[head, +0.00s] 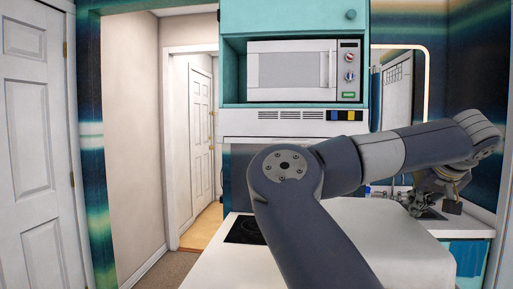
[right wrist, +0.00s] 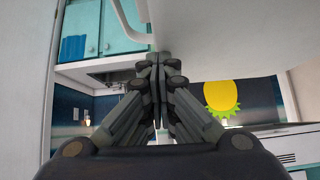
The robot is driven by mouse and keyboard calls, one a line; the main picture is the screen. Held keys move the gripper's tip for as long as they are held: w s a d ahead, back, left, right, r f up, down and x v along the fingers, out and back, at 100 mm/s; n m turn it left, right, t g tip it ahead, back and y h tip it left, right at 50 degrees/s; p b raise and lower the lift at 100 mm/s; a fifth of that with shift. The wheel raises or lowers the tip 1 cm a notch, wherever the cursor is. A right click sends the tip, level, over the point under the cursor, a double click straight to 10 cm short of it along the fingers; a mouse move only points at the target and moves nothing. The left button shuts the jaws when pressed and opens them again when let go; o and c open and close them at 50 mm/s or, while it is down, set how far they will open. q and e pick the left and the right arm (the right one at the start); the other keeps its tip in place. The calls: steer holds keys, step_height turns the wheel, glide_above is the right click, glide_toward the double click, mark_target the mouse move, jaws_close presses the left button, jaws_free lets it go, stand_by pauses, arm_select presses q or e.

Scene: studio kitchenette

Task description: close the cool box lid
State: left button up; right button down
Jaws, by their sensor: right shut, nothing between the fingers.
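A large plain white form (head: 400,240) with rounded edges stands at the lower right of the head view, partly behind my right arm. It looks like the cool box or its lid, but I cannot tell how far open it is. My right gripper (head: 444,196) is beyond its far right edge, above the counter by the sink. In the right wrist view my right gripper (right wrist: 157,68) is shut and empty, with its fingers together. A broad pale surface (right wrist: 235,35) fills the upper right there, close to the fingers. My left gripper is not in view.
The white counter (head: 470,226) runs past the sink at right. A dark hob (head: 245,230) is left of my arm, and a microwave (head: 305,70) sits in the teal cabinet above.

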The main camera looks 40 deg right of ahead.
steer(key=v, duration=1.2)
